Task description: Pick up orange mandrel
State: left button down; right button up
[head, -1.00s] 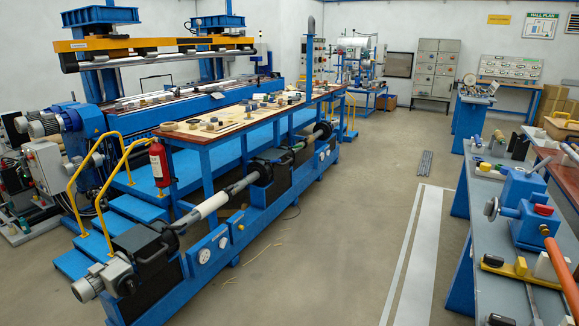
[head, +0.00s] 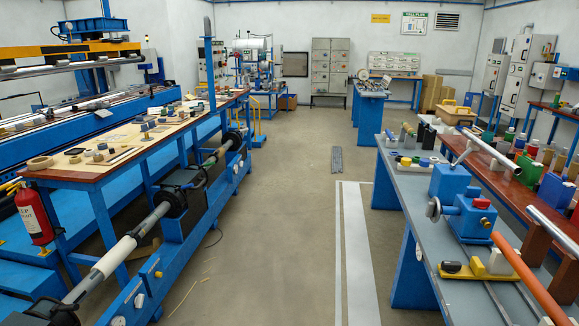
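The orange mandrel (head: 529,279) is a long smooth orange rod at the lower right of the head view. It lies over the grey-topped workbench (head: 437,180), slanting toward the bottom right. Its far end is close to a blue vise-like device (head: 460,200); I cannot tell whether they touch. Its near end runs toward the picture's lower right corner. Neither of my grippers is in view.
A yellow block holder (head: 487,270) sits beside the mandrel. A silver tube (head: 490,152) lies on the brown-topped bench behind. A long blue winding machine (head: 205,225) and a table with parts (head: 110,145) stand left.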

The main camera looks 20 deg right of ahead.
aim_at(552, 310)
jog(key=i+l+z, duration=0.1)
jog(key=i+z, duration=0.8)
jog(key=i+j+z, duration=0.2)
jog(key=i+z, duration=0.25)
jog(key=k, duration=0.1)
